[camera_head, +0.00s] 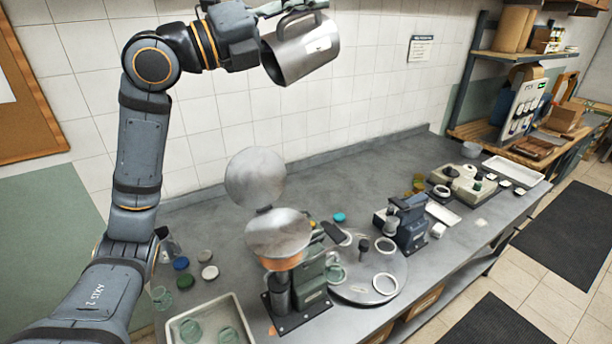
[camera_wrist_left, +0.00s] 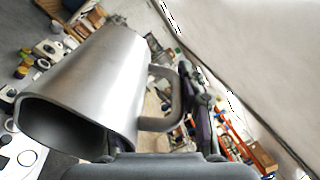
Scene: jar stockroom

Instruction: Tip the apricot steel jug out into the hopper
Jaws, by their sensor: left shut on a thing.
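The steel jug (camera_head: 302,56) is plain grey metal with a small pale label; no apricot colour shows on it. It is held high above the bench, tilted, with its mouth toward the lower left. My left gripper (camera_head: 290,8) is shut on its handle. The left wrist view shows the jug (camera_wrist_left: 100,85) close up, its mouth dark and its contents not visible. The hopper (camera_head: 278,234) is a round steel dish over an orange band on a green-grey machine, below the jug and apart from it. A round steel lid (camera_head: 255,177) stands raised behind it. My right gripper is not in view.
A tray (camera_head: 243,318) with green glass dishes is at the front left, near several coloured lids (camera_head: 182,263). A round plate (camera_head: 352,288) with white rings and a small press (camera_head: 410,225) stand right of the hopper.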

